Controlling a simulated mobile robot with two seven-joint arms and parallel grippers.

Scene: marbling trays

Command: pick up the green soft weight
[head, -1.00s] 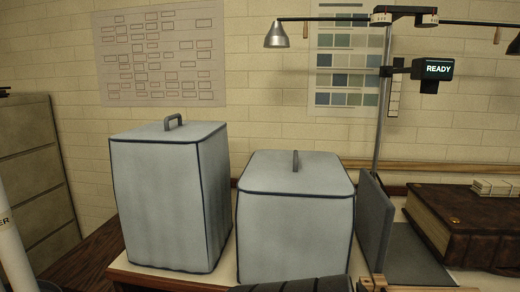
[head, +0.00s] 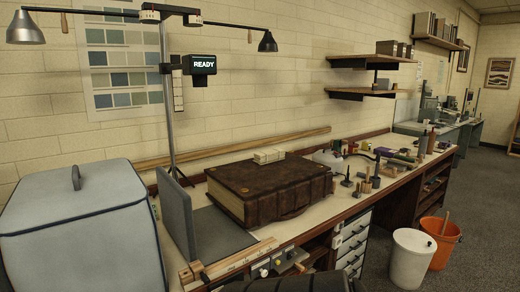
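I cannot make out a green soft weight for certain. Several small items (head: 375,168) stand crowded on the far half of the bench, too small to tell apart well. Neither of my grippers shows in the head view. Only a dark part of my own body shows at the bottom edge.
A grey-blue covered box (head: 75,220) fills the left. An upright grey panel (head: 176,218) stands beside the book, near a lamp stand (head: 166,90). A white bin (head: 411,255) and an orange bucket (head: 441,241) stand on the floor at right, where the floor is open.

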